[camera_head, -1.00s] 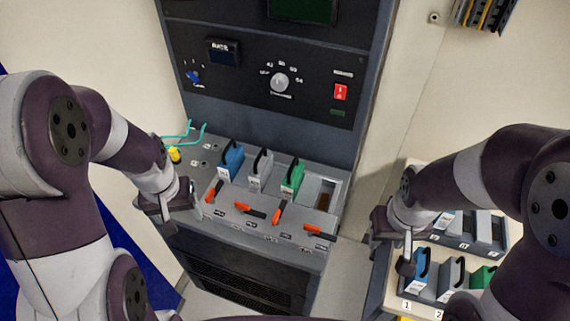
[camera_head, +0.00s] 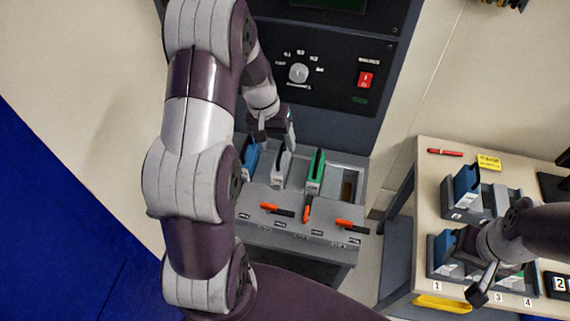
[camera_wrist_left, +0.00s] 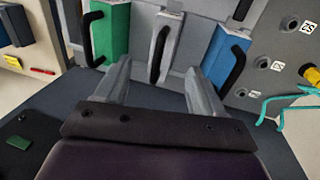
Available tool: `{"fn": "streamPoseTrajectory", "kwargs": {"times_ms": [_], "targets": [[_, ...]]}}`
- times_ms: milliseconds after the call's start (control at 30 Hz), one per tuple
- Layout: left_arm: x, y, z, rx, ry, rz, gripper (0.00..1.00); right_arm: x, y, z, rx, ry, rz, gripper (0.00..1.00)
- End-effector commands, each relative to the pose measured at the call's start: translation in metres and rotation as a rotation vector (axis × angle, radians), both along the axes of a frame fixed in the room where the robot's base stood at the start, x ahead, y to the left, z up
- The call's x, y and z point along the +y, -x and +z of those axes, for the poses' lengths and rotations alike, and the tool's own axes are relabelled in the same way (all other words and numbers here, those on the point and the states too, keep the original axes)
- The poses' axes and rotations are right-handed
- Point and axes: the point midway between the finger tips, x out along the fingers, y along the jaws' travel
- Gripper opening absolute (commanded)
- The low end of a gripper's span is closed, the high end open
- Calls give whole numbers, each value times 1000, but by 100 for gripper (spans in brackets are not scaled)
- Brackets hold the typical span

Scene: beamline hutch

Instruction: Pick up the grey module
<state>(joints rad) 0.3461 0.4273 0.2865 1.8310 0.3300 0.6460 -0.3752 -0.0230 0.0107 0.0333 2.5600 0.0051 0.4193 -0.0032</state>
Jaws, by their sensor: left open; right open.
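The grey module (camera_head: 281,168) with a black handle stands in the console rack between a blue module (camera_head: 250,158) and a green module (camera_head: 315,172). In the left wrist view the grey module (camera_wrist_left: 166,28) sits centred beyond my fingers, its black handle upright. My left gripper (camera_head: 276,130) is open and empty above the rack, behind the grey module's top in the head view. Its two fingers (camera_wrist_left: 158,78) point at the module from either side, with no visible contact. My right gripper (camera_head: 470,268) is open over the side table's front tray, partly hiding the modules there.
Orange levers line the rack front; the one before the grey module (camera_head: 277,209) lies sideways. The rack's rightmost slot (camera_head: 348,184) is empty. The side table (camera_head: 425,180) holds two trays, a red pen (camera_head: 445,153) and a yellow note (camera_head: 489,162). Teal cables (camera_wrist_left: 280,104) hang beside the blue module.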

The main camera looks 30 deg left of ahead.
Motion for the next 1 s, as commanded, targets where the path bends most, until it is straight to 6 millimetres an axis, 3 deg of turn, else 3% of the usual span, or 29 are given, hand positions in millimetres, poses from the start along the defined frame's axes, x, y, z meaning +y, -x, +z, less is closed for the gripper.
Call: {"fn": "streamPoseTrajectory", "kwargs": {"times_ms": [267, 400, 633, 833, 1000], "targets": [[-6, 0, -39, 6, 0, 0, 69, 0, 0, 19, 0, 0, 0, 43], [-9, -2, -59, 1, -1, 1, 69, 0, 0, 19, 0, 0, 0, 43], [-9, -3, -62, -1, -2, 0, 69, 0, 0, 18, 0, 0, 0, 43], [-9, -3, -62, 0, -2, 0, 4, 0, 0, 18, 0, 0, 0, 43], [-9, -3, -62, -2, -1, 0, 3, 0, 0, 18, 0, 0, 0, 43]]}}
